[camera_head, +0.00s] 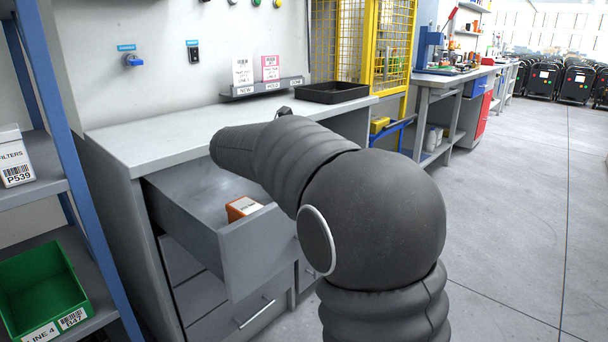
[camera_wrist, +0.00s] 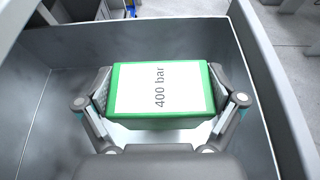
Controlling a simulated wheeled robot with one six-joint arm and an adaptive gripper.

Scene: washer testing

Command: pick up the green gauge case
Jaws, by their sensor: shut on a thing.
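The green gauge case (camera_wrist: 160,92) is in the wrist view, a green box with a white top label reading "400 bar". My gripper (camera_wrist: 160,98) is shut on it, with one finger against its left side and one against its right side. The case is inside the open grey drawer (camera_wrist: 268,75); I cannot tell whether it touches the drawer floor. In the head view my arm hides the case and my gripper. The open drawer (camera_head: 262,250) also shows there, under the worktop.
An orange box (camera_head: 241,208) lies in the drawer near its front. A black tray (camera_head: 332,92) stands on the worktop (camera_head: 165,135). A blue-posted shelf with a green bin (camera_head: 38,290) stands at left.

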